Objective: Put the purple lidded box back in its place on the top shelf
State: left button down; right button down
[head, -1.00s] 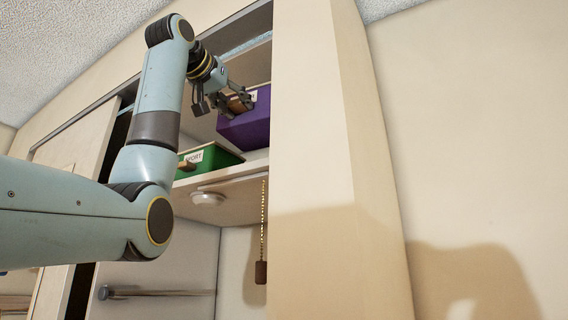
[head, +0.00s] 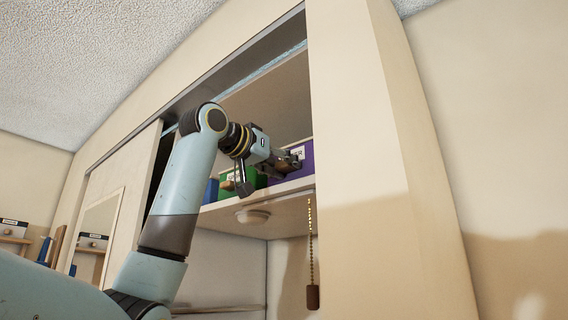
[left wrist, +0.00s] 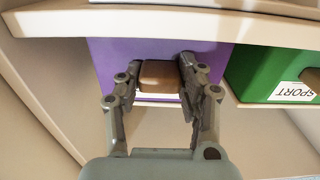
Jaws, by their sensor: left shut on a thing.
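The purple lidded box (head: 306,158) is in the open upper compartment, at its right end near the cabinet's side panel. Its base appears to be on the shelf board (head: 270,203). My left gripper (head: 291,162) is in front of it. In the left wrist view, which is upside down, the two fingers (left wrist: 158,88) are shut on the brown handle (left wrist: 160,74) on the front face of the purple box (left wrist: 118,60). A pale label shows partly behind the fingers. The back of the box is hidden. My right gripper is not in view.
A green box (head: 227,188) labelled SPORT stands left of the purple box, with a blue thing (head: 212,190) beyond it. A round lamp (head: 253,217) and a pull chain (head: 311,245) hang under the shelf. A wide cabinet side panel (head: 365,150) stands at the right.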

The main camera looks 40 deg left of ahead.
pick_arm(q)
jog(key=c, duration=0.8)
grip_release()
jog(key=shift+f, duration=0.1)
jog(key=shift+s, duration=0.1)
jog(key=s+b, duration=0.2)
jog(key=s, duration=0.2)
jog(key=s+b, duration=0.2)
jog(key=s, duration=0.1)
jog(key=s+a+b, duration=0.1)
jog(key=s+b, duration=0.1)
jog(key=s, duration=0.2)
jog(key=shift+s, duration=0.35)
jog(key=shift+d, duration=0.1)
